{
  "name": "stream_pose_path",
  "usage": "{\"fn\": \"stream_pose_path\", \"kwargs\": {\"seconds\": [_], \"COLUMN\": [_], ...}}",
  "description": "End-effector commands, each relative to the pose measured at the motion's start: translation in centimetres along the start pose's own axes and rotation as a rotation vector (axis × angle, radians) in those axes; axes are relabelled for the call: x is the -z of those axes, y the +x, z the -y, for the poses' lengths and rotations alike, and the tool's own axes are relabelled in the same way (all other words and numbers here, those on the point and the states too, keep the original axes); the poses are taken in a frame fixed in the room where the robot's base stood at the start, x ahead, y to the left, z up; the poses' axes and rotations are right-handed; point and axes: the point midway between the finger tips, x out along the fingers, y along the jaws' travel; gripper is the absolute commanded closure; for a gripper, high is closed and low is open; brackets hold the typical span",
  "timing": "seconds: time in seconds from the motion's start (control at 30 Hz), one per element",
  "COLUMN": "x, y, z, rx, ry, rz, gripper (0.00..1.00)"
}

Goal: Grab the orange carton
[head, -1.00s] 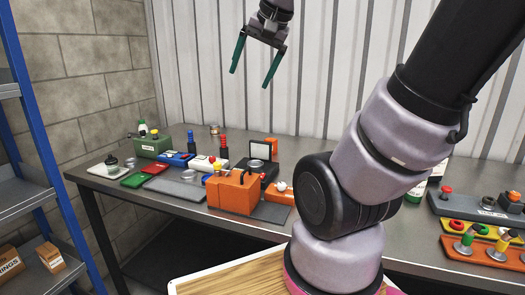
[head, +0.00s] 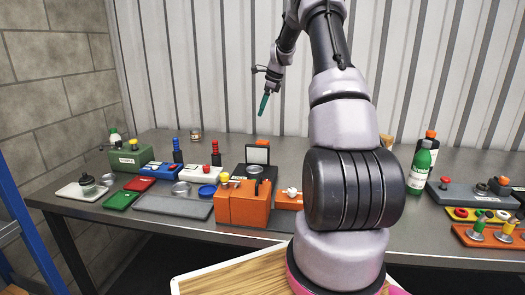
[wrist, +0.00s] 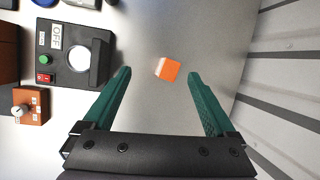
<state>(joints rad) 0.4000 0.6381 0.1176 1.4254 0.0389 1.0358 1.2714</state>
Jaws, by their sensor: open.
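The orange carton (wrist: 168,69) is a small box with a pale side, lying on the grey bench top in the wrist view. In the head view only its orange top (head: 262,142) seems to show, behind the raised lid of a black device. My gripper (wrist: 158,75) is open, with its two green fingers pointing down toward the bench. In the wrist view the carton appears between the fingertips, slightly right of centre and apart from both fingers. In the head view my gripper (head: 264,105) hangs above the back of the bench, clear of the surface.
A black device (wrist: 75,55) with a round dial stands left of the carton, beside a small orange knob box (wrist: 30,105). The corrugated wall (wrist: 285,80) is to the right. A large orange box (head: 243,205) stands at the bench front. Bare bench surrounds the carton.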

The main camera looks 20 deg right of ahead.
Motion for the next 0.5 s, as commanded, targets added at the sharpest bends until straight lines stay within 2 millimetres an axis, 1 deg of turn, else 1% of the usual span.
{"fn": "stream_pose_path", "kwargs": {"seconds": [0.03,0.1,0.2,0.33,0.5], "x": [1.6,3.1,4.8,6.0,6.3], "y": [2.2,4.3,6.5,8.2,9.8], "z": [1.1,2.2,3.2,3.8,3.8], "rx": [-0.014,-0.026,-0.038,-0.046,-0.05], "ry": [0.069,0.151,0.24,0.302,0.319], "rz": [0.005,0.011,0.017,0.021,0.022], "gripper": [0.09,0.09,0.09,0.09,0.09]}}
